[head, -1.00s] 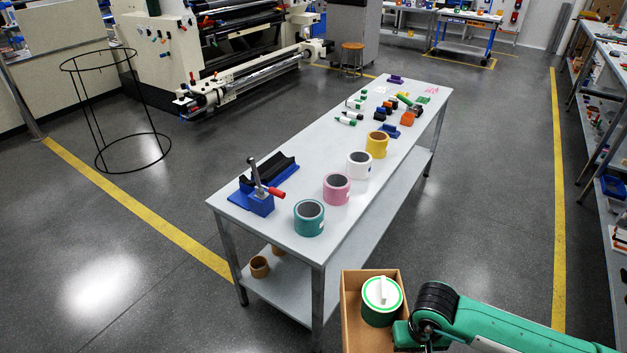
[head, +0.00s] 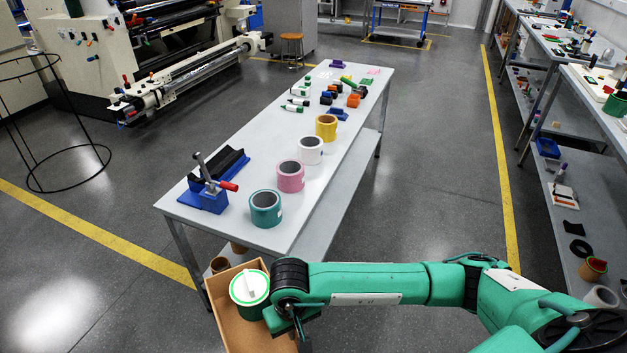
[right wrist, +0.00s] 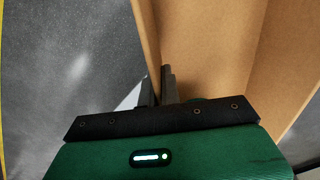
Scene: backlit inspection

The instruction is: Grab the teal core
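The teal core (head: 265,208) stands upright at the near end of the long table, its dark hollow opening facing up. My right arm reaches in from the right, below and in front of the table. In the right wrist view my right gripper (right wrist: 159,88) has its dark fingers close together on either side of the wall of an open cardboard box (right wrist: 210,40). The box (head: 232,328) also shows in the head view, partly covered by my wrist. The right gripper is apart from the teal core. My left gripper is not in view.
The table (head: 235,228) also bears a pink core (head: 290,177), a white core (head: 310,150) and a yellow core (head: 326,128) in a row. A blue clamp (head: 209,198) with a red-tipped handle stands left of the teal core. Shelves line the right; floor between is clear.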

